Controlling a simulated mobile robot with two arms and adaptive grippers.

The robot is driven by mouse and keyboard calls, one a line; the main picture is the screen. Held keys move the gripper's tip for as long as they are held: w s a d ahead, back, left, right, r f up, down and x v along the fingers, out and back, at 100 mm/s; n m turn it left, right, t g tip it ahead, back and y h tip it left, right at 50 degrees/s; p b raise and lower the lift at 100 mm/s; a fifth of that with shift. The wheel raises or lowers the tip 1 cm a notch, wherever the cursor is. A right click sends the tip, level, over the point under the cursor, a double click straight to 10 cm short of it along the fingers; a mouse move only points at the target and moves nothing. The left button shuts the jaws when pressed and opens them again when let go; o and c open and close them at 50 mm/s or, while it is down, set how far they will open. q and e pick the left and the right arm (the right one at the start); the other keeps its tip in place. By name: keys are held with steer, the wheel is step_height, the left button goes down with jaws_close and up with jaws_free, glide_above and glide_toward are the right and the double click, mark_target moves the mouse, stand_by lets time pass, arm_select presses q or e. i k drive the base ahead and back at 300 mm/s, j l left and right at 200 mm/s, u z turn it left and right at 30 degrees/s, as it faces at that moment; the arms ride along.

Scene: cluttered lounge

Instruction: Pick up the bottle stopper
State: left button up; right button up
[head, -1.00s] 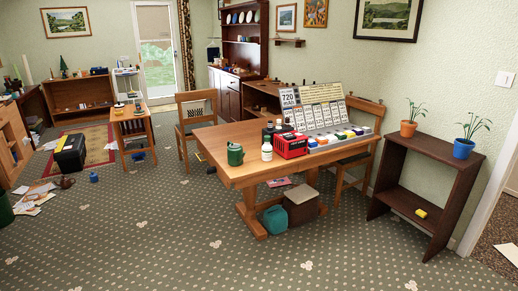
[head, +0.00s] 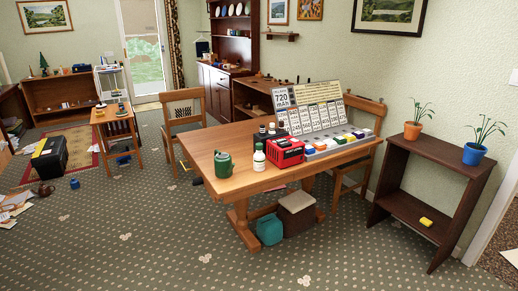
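I cannot make out a bottle stopper for sure in the head view. Small dark items stand on the low brown cabinet (head: 250,97) behind the table, too small to tell apart. A white bottle (head: 259,158) and several dark bottles (head: 271,133) stand on the wooden table (head: 222,187); I see no loose stopper beside them. Neither of my grippers is in view.
The table also holds a green mug (head: 222,164), a red box (head: 285,152) and a display board (head: 310,107). Chairs (head: 183,120) stand around it. A dark shelf (head: 431,163) is at right. A black case (head: 48,156) and papers lie at left. Carpet in front is clear.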

mark_target(259, 146)
steer(key=i+l+u, duration=0.2)
steer(key=i, duration=0.25)
steer(key=i+l+u, duration=0.25)
steer(key=i+l, duration=0.2)
